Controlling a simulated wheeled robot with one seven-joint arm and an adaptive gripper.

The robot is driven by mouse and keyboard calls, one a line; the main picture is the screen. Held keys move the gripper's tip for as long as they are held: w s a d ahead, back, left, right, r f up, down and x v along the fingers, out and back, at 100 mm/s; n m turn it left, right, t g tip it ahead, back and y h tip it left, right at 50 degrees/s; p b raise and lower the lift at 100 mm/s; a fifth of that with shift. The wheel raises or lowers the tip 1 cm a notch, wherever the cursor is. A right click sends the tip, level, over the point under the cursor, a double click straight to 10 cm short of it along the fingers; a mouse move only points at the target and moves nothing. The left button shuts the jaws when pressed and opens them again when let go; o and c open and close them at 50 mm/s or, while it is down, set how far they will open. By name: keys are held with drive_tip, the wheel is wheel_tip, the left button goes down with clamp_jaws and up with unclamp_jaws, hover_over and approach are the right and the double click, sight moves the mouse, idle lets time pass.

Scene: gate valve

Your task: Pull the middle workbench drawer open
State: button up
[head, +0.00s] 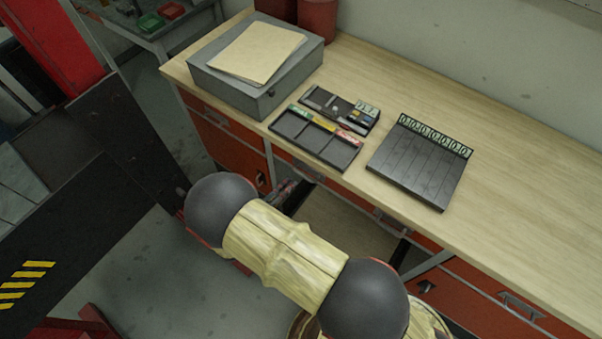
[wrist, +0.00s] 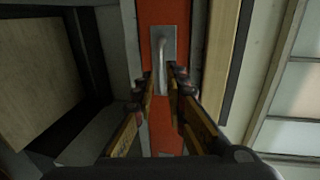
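The middle drawer has a narrow red front (wrist: 160,130) that runs up the middle of the wrist view, and part of it shows under the worktop in the head view (head: 428,243). It looks flush with its grey frame. A grey bar handle (wrist: 162,62) on a grey plate sits on the front. My gripper (wrist: 162,78) is open, with one finger on each side of the handle's lower part. I see gaps beside the handle, but cannot tell its depth between the fingers. In the head view, my arm hides most of my gripper (head: 287,191).
The workbench top (head: 500,165) overhangs the drawers. It carries a grey box (head: 270,92), a divided tray (head: 318,140) and a dark slotted tray (head: 418,170). Red drawers stand at the left (head: 222,128) and right (head: 480,290). An open bay with a brown panel (wrist: 38,85) lies under the middle drawer.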

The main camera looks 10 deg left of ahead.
sight(301, 174)
drive_tip(key=b+x, duration=0.1)
drive_tip(key=x, duration=0.6)
drive_tip(key=shift+w+d, duration=0.15)
drive_tip(key=shift+w, duration=0.1)
drive_tip(key=shift+c, duration=0.2)
clamp_jaws()
drive_tip(key=shift+s+f, duration=0.1)
